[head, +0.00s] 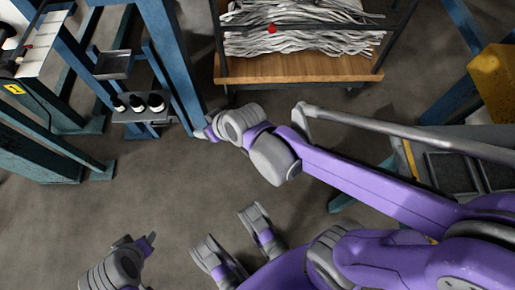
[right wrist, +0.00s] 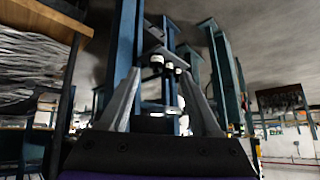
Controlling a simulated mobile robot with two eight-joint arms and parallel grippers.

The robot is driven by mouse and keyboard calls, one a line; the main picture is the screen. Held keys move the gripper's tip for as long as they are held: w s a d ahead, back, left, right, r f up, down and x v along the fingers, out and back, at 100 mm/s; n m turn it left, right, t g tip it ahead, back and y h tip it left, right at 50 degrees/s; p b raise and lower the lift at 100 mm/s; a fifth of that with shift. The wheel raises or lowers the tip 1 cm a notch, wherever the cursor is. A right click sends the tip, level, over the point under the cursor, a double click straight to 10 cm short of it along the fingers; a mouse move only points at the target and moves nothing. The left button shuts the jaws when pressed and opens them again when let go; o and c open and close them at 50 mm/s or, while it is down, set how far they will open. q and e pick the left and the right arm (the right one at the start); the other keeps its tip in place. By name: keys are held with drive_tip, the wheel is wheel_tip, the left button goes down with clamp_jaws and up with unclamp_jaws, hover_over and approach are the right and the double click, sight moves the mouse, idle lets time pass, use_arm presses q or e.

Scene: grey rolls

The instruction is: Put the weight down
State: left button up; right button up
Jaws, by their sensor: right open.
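Three small black-and-white weights or bottles (head: 137,104) stand in a row on a small grey shelf (head: 140,117) of the blue frame; I cannot tell which they are. They also show between my fingers in the right wrist view (right wrist: 157,61). My right gripper (head: 205,133) is just right of and slightly below that shelf, close to a blue post. In the right wrist view its two fingers (right wrist: 163,105) stand apart with nothing between them. My left gripper (head: 148,241) is at the lower left over bare floor; its jaws are unclear.
A blue post (head: 172,60) rises close to my right gripper. An empty grey tray (head: 113,65) sits above the small shelf. A wooden cart (head: 300,68) with grey strips stands at the top. Grey floor (head: 180,190) is clear below the shelf.

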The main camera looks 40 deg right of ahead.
drive_tip(key=s+d+f+g+h, duration=0.1)
drive_tip(key=s+d, duration=0.1)
drive_tip(key=s, duration=0.5)
drive_tip(key=s+d+f+m+g+h, duration=0.1)
drive_tip(key=s+d+f+g, duration=0.1)
drive_tip(key=s, duration=0.6)
drive_tip(key=shift+s+d+m+g, duration=0.3)
drive_tip(key=shift+d, duration=0.45)
